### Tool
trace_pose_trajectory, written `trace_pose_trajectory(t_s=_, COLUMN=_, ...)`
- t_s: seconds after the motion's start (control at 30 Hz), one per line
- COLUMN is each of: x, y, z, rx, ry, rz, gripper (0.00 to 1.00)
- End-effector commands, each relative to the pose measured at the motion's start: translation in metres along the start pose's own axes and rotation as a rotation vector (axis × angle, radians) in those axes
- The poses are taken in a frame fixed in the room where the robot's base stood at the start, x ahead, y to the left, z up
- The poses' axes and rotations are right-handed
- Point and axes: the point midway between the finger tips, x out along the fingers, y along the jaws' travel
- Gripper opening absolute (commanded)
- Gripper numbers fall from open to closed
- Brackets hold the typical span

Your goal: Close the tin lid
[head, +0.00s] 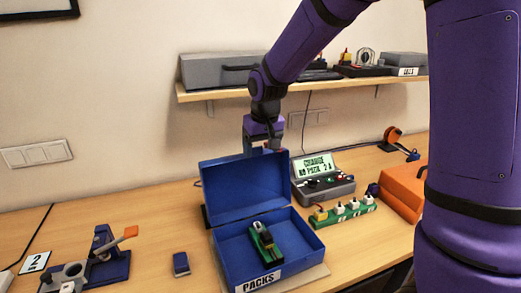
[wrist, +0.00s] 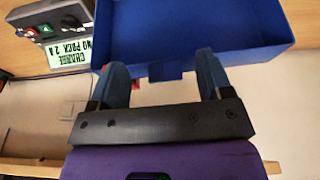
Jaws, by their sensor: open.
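The blue tin (head: 300,232), labelled PACKS, stands on the table with its lid (head: 240,190) raised upright at the back. A green and black pack (head: 263,240) lies inside the tin. My gripper (head: 265,148) is at the top edge of the lid, pointing down. In the wrist view, the fingers (wrist: 163,66) are apart, with the blue lid (wrist: 200,35) just beyond them and a small tab on its edge between them. Nothing is held. I cannot tell whether the fingers touch the lid.
A charger with a lit display (head: 318,166) stands right of the lid, with a green power strip (head: 345,211) before it. An orange case (head: 403,190) is further right. A shelf (head: 220,92) runs behind.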

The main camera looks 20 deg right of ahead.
Motion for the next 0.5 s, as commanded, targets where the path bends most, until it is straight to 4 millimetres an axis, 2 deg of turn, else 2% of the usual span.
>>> trace_pose_trajectory(t_s=0.5, x=-0.031, y=0.0, z=0.007, rx=0.0, ry=0.003, rz=0.0, gripper=0.72)
